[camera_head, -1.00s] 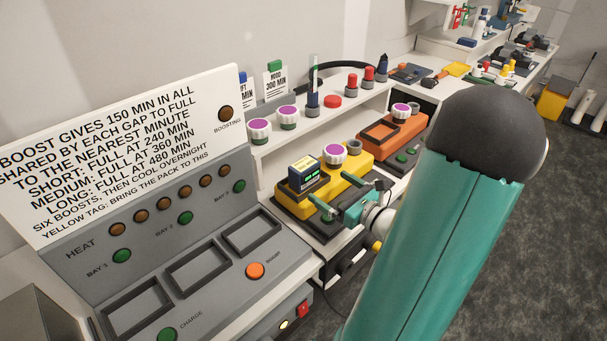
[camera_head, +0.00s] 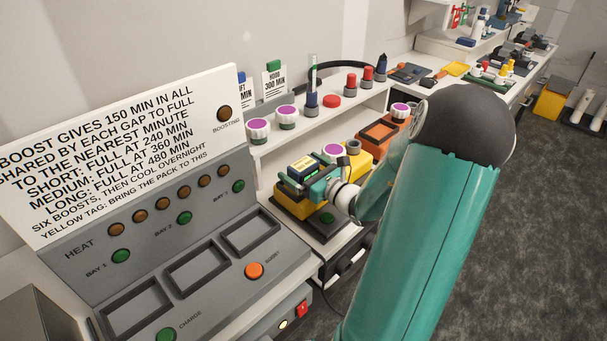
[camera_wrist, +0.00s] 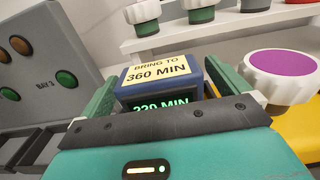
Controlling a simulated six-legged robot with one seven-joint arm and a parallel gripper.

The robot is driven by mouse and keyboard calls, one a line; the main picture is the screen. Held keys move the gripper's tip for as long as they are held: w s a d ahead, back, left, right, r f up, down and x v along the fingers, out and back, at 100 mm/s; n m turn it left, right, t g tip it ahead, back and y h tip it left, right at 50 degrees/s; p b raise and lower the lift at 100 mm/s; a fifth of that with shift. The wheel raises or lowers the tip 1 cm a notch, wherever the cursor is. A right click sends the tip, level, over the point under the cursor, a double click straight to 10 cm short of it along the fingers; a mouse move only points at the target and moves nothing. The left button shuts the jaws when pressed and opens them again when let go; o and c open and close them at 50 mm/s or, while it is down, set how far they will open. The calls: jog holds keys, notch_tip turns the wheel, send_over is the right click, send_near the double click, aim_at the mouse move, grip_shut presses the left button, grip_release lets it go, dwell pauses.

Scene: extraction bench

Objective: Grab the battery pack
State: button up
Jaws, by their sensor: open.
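The battery pack (camera_head: 301,165) is a dark blue block seated on the yellow unit on the bench. In the wrist view the battery pack (camera_wrist: 155,72) has a yellow tag reading "BRING TO 360 MIN" and a green display, partly hidden by my gripper, that seems to read 220 MIN. My gripper (camera_head: 306,178) is at the pack, with teal fingers open. In the wrist view my gripper (camera_wrist: 163,90) has one finger on each side of the pack. I cannot tell whether the fingers touch it.
A grey charging panel (camera_head: 210,225) with three empty bays stands at the left, under a white sign (camera_head: 120,150). A purple-topped knob (camera_wrist: 280,75) stands close right of the gripper. An orange unit (camera_head: 377,138) sits behind. A shelf (camera_head: 262,150) with knobs runs along the wall.

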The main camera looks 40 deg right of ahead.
jog(key=c, duration=1.5)
jog(key=shift+r, duration=0.1)
